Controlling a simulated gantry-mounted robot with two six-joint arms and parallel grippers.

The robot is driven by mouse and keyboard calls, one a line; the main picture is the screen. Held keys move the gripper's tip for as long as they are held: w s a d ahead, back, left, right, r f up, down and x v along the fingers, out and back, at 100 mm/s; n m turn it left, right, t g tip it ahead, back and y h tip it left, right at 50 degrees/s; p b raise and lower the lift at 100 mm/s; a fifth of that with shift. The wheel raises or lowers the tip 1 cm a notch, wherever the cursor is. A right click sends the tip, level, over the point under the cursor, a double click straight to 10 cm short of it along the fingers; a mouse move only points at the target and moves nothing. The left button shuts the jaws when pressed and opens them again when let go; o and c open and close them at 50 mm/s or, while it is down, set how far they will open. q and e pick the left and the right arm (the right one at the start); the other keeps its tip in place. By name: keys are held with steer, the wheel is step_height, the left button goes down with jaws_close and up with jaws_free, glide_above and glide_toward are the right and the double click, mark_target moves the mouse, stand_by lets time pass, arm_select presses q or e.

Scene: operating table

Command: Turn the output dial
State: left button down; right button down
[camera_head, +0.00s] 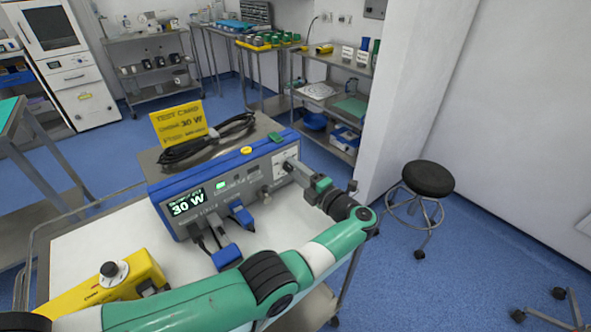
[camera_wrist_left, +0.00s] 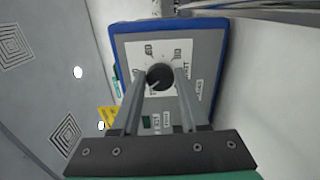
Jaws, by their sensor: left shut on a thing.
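The output dial (camera_wrist_left: 160,74) is a round black knob on a white scale plate, seen in the left wrist view. The generator (camera_head: 225,185) is a grey box with blue edges, and its display (camera_head: 188,203) reads 30 W. In the head view the white scale plate (camera_head: 284,158) is at the right of the front panel, with the dial hidden by my gripper. My left gripper (camera_head: 292,167) reaches the panel and is shut on the dial; in the left wrist view its fingers (camera_wrist_left: 160,84) stand on either side of the knob. My right gripper is not in view.
A yellow test card (camera_head: 178,123) reading 30 W and a coiled black cable (camera_head: 207,140) are on top of the generator. Blue plugs (camera_head: 240,215) stick out below the panel. A yellow box (camera_head: 110,285) with a black knob is at the cart's front left.

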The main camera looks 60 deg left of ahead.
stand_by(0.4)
arm_select(q)
steer(key=shift+c, duration=2.1)
jaws_free()
steer(key=shift+d, duration=0.1)
steer(key=shift+w+d, duration=0.1)
steer(key=shift+d, duration=0.2)
steer(key=d, duration=0.2)
steer(key=w+d, duration=0.1)
steer(key=d, duration=0.2)
steer(key=shift+d+f+b, duration=0.1)
steer(key=shift+d+b, duration=0.1)
steer(key=shift+b, duration=0.2)
steer(key=d+b, duration=0.1)
steer(key=d, duration=0.1)
steer(key=w+d+b, duration=0.1)
steer(key=d, duration=0.1)
steer(key=shift+d+f+b, duration=0.1)
steer(key=shift+d+b, duration=0.2)
steer(key=shift+b, duration=0.05)
steer(key=shift+d+r, duration=0.2)
steer(key=shift+d, duration=0.15)
